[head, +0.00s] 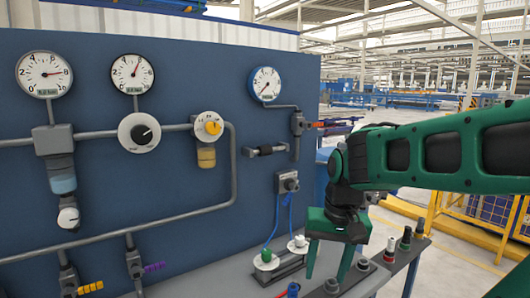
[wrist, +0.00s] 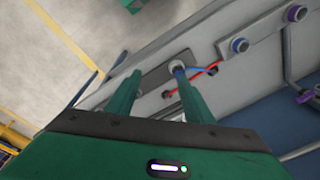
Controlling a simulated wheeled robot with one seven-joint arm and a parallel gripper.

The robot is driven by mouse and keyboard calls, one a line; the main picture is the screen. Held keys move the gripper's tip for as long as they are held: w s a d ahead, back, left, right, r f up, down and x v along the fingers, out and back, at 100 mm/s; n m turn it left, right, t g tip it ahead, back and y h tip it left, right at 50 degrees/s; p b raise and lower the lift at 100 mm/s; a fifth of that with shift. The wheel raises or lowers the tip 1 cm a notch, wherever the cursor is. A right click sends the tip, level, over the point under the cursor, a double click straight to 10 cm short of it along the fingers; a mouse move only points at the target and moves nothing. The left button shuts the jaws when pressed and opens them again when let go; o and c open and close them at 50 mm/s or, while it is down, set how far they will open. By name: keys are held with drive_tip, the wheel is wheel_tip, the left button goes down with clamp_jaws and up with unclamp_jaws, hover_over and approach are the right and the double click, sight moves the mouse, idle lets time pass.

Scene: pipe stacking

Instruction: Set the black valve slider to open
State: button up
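The black valve slider (head: 265,150) appears to be the small horizontal fitting with dark ends on the blue panel, below the right-hand gauge. Its exact slider position is too small to tell. My gripper (head: 328,272) hangs down to the right of it and lower, well apart from it, over the bench. In the wrist view my gripper (wrist: 158,75) has its two green fingers spread with nothing held between them. The slider cannot be made out in the wrist view.
A grey bench (head: 215,280) runs below the blue panel (head: 110,90). A strip with several coloured connectors (head: 390,250) lies right of my gripper. A stand with green and white plugs (head: 280,262) is at its left. Blue and red hoses (wrist: 200,70) show in the wrist view.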

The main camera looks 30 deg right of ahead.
drive_tip(key=w+d+r+m+t, duration=0.2)
drive_tip(key=w+r, duration=0.4)
drive_tip(key=w, duration=0.1)
drive_tip(key=w+d+r+m+t, duration=0.2)
drive_tip(key=w+d+r+m, duration=0.1)
drive_tip(key=w+r, duration=0.4)
drive_tip(key=m+t, duration=0.4)
drive_tip(key=m, duration=0.1)
approach(267, 147)
drive_tip(key=x, duration=0.9)
drive_tip(key=shift+w+d+f, duration=0.1)
drive_tip(key=shift+w+f, duration=0.05)
drive_tip(key=shift+f, duration=0.1)
clamp_jaws()
